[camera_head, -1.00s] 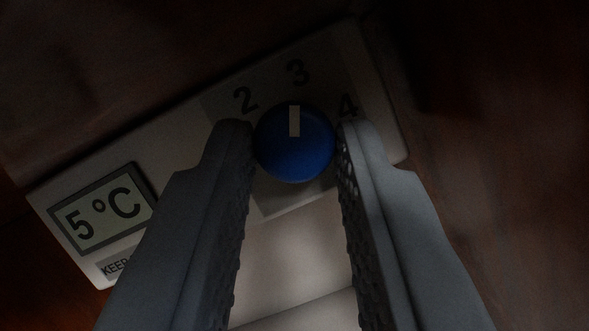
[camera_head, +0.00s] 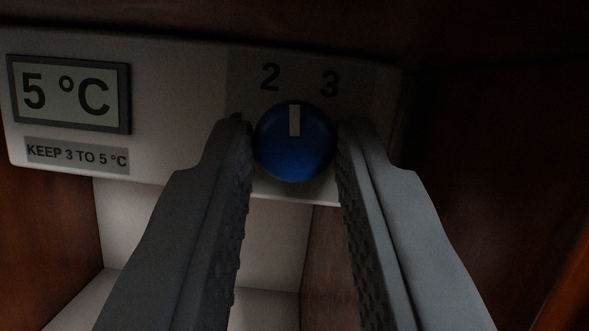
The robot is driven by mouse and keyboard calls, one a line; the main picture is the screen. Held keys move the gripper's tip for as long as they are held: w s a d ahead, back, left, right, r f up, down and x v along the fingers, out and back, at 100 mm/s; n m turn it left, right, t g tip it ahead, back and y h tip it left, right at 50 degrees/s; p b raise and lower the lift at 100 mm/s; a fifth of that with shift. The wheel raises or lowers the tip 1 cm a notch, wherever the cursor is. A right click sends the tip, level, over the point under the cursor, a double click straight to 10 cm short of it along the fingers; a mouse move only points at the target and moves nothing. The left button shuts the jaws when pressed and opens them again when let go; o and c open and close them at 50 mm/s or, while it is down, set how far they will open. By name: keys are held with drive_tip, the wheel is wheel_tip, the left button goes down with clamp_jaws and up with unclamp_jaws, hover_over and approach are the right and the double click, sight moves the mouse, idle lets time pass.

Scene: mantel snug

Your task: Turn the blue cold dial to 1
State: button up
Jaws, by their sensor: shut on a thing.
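The blue cold dial (camera_head: 290,158) sits on a pale control panel (camera_head: 185,75). My gripper (camera_head: 295,140) is shut on the dial, one finger touching its left side and one its right side. The dial's light pointer mark (camera_head: 294,120) points straight up in the picture, into the gap between the printed 2 (camera_head: 270,77) and the printed 3 (camera_head: 330,83), slightly nearer the 2. The 1 and the 4 are not visible; the fingers cover the panel at both sides of the dial.
A display (camera_head: 68,93) on the panel's left reads 5 °C, above a label (camera_head: 77,155) reading KEEP 3 TO 5 °C. Dark wood (camera_head: 480,35) lies above and to the right. A pale recess (camera_head: 190,228) opens below the panel.

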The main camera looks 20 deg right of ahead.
idle(0.4)
drive_tip(key=o, duration=0.9)
drive_tip(key=shift+o, duration=0.2)
drive_tip(key=v, duration=1.7)
drive_tip(key=shift+s, duration=0.2)
drive_tip(key=shift+f, duration=0.1)
